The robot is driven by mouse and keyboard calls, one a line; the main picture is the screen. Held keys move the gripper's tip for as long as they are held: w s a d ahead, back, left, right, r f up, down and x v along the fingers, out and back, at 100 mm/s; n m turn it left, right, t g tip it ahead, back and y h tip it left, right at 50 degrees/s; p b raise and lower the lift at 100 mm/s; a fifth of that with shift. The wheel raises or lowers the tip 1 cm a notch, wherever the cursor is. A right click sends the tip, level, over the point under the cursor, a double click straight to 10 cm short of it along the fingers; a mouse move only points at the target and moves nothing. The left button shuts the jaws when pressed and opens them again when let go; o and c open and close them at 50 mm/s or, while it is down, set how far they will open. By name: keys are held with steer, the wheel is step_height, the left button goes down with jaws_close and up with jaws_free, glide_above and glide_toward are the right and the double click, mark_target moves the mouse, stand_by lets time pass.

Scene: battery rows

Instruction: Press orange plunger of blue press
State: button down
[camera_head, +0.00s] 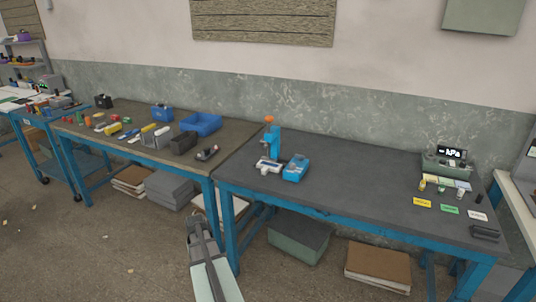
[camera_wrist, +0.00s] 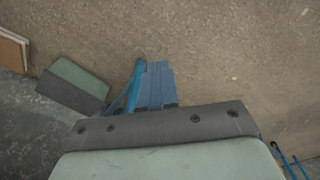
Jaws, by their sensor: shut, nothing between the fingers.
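The blue press (camera_head: 275,143) stands upright near the left end of the dark right-hand table. Its orange plunger (camera_head: 269,119) is on top, raised above the blue body. A white piece (camera_head: 267,165) lies at its foot. My gripper (camera_head: 192,220) is low in front of the tables, left of the press and well apart from it. Its fingers are shut and empty; they also show in the wrist view (camera_wrist: 158,66). The press is not in the wrist view.
A blue box (camera_head: 296,168) sits just right of the press. The left table (camera_head: 150,155) holds several small parts and a blue bin (camera_head: 201,123). A display device (camera_head: 447,163) and coloured cards stand at the right. The right table's middle is clear.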

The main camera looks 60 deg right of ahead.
steer(key=s+d+r+m+t+h, duration=0.1)
steer(key=d+r+m+h, duration=0.2)
steer(key=d+r, duration=2.4)
steer(key=s+d+r+m, duration=0.1)
steer(key=d+r+m, duration=0.1)
steer(key=d+r, duration=0.4)
steer(key=s+d+r+m+g, duration=0.1)
steer(key=d+r, duration=0.5)
steer(key=r, duration=0.9)
steer(key=s+d+r+m, duration=0.2)
steer(key=d+r, duration=0.4)
steer(key=r, duration=0.5)
steer(key=shift+s+d+m+g, duration=0.25)
steer(key=shift+m+g, duration=0.05)
steer(key=shift+m, duration=0.5)
